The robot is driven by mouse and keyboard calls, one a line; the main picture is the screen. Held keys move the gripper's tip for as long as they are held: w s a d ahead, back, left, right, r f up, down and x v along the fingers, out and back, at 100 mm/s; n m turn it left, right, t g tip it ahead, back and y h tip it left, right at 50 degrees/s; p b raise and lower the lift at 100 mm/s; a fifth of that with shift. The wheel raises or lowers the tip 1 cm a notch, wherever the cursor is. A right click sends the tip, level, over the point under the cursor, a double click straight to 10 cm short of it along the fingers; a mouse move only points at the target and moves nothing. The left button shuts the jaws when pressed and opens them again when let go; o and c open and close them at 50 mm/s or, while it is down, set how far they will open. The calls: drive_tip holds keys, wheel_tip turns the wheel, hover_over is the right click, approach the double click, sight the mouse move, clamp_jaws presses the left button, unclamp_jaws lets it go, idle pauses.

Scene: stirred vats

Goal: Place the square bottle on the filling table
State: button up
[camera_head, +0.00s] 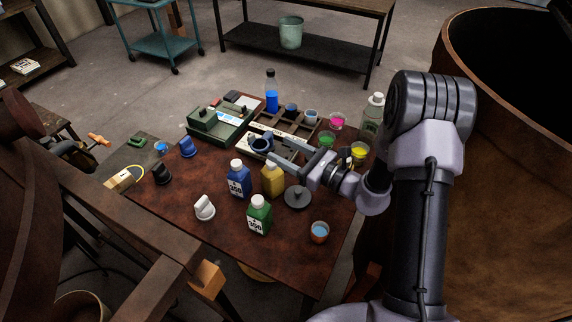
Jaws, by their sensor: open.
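Several bottles stand on a brown table (180,192), which I take for the filling table. A blue bottle (239,184) and a green bottle (259,220) have white caps and white labels and look squarish. A yellow bottle (273,184) stands beside the blue one, its top close to my gripper. A clear greenish bottle (371,118) with a white cap stands at the table's far right. I cannot tell which one is the square bottle. My gripper (280,158) is open over the middle of the table, near a dark blue mug (262,144), with nothing visible between its fingers.
A grey lidded disc (297,197) and a cup of blue liquid (319,232) lie right of the bottles. A white stopper (204,208) lies left. A green scale-like device (216,124) and a tall blue-filled bottle (271,92) stand behind. A large vat (500,170) borders the right.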

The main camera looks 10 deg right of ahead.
drive_tip(key=b, duration=0.3)
approach(267, 161)
drive_tip(key=w+x, duration=0.1)
drive_tip(key=x, duration=0.7)
drive_tip(key=b+x, duration=0.1)
drive_tip(key=x, duration=0.2)
drive_tip(key=shift+a+f, duration=0.1)
drive_tip(key=shift+f, duration=0.3)
clamp_jaws()
drive_tip(key=shift+r, duration=0.1)
